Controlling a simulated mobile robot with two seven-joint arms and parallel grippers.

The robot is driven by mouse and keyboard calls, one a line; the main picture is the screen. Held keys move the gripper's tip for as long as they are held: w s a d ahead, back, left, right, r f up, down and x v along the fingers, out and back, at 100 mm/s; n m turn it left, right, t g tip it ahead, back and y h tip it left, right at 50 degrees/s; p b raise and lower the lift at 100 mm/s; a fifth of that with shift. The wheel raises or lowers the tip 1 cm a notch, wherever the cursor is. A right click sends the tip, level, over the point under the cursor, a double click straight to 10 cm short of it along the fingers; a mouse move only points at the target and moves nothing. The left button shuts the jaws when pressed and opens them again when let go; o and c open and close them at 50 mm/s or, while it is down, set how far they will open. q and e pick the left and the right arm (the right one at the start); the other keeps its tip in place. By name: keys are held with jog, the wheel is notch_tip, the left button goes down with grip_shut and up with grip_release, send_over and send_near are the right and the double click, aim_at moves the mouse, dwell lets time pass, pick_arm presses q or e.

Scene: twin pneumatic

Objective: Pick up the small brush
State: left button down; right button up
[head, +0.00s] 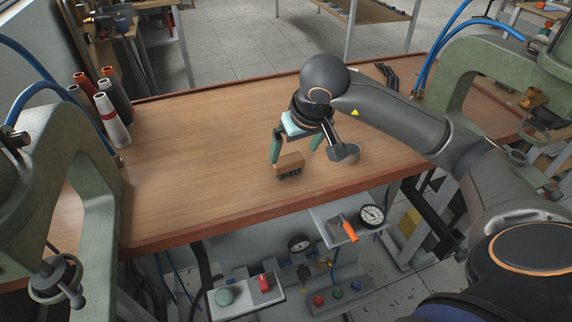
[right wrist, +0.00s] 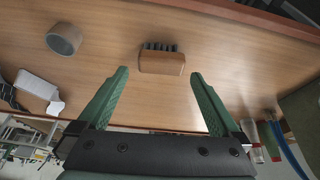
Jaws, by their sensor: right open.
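The small brush (head: 289,165) has a light brown wooden block and dark bristles. It lies on the wooden workbench (head: 200,160) near its front edge. In the right wrist view the brush (right wrist: 162,61) lies just beyond and between the fingertips. My right gripper (head: 296,152) is open, with green fingers apart, above and beside the brush. In the right wrist view the gripper (right wrist: 160,80) is empty and the brush appears free of both fingers. My left gripper is not in view.
A grey cylinder (right wrist: 64,39) stands near the brush. Several thread cones (head: 110,120) stand at the left end of the bench. Green machine frames (head: 95,200) flank both sides. A control panel (head: 340,292) with gauges sits below the front edge. The bench left of the brush is clear.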

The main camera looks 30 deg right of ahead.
aim_at(288, 160)
jog(key=x, duration=0.7)
jog(key=shift+w+a+f+p, duration=0.1)
jog(key=shift+w+f+p, duration=0.2)
jog(key=shift+p, duration=0.05)
jog(key=c, duration=1.1)
